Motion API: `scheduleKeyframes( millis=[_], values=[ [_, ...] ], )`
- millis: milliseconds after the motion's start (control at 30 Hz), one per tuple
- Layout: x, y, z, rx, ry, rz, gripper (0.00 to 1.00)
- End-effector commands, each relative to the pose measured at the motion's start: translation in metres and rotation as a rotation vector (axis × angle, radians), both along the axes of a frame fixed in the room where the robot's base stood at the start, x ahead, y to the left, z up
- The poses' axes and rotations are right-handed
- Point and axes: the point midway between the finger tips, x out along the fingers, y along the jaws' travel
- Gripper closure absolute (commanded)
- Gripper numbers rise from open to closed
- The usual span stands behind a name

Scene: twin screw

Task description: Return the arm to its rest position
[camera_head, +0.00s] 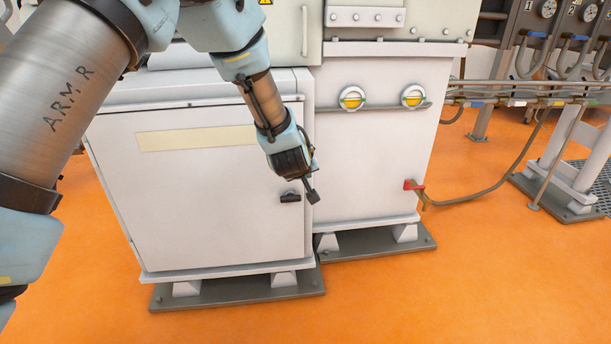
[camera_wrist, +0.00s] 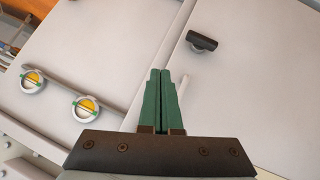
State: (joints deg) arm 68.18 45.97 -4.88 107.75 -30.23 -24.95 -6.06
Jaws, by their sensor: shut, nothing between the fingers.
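My gripper (camera_head: 312,196) hangs in front of the white cabinets in the head view, near the seam between the two. In the wrist view, my gripper (camera_wrist: 160,72) shows its two green fingers side by side, shut and empty. They point toward the cabinet front. The black door handle (camera_head: 290,198) is just left of the fingertips in the head view. In the wrist view the handle (camera_wrist: 202,41) lies beyond the fingertips and to their right, apart from them. My arm reaches in from the upper left of the head view.
The left cabinet (camera_head: 200,200) has a shut door. Pipes and gauges stand at the right. The orange floor (camera_head: 450,290) in front is clear.

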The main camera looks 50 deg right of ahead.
Motion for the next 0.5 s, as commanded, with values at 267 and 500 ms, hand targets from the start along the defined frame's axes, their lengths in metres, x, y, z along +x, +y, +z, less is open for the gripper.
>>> scheduleKeyframes(
  millis=[267,500],
  values=[
    [0.000,0.000,0.000,0.000,0.000,0.000,1.00],
    [0.012,0.009,0.004,0.010,0.002,0.010,1.00]
  ],
)
